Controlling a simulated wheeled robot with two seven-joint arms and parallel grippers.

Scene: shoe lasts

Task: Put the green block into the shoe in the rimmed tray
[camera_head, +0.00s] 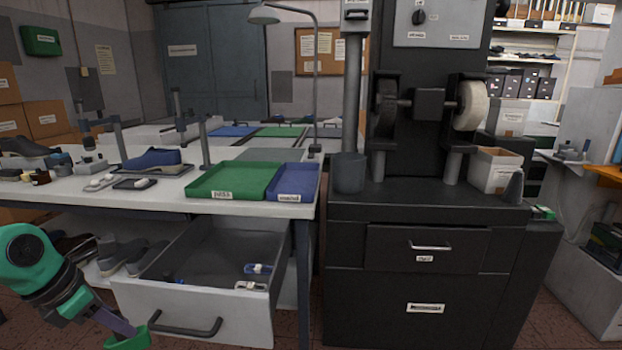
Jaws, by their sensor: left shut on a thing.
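My left gripper (122,329) is at the bottom left, low in front of the open drawer, shut on a green block (127,342). The block is partly cut off by the frame edge and lies close to the left end of the drawer handle. My right gripper is not in view.
The white drawer (195,312) stands open under the bench, with small items inside. Grey shoes (120,256) lie on a lower shelf. Clamp posts (204,145) rise from the bench. A black grinder cabinet (425,270) stands to the right.

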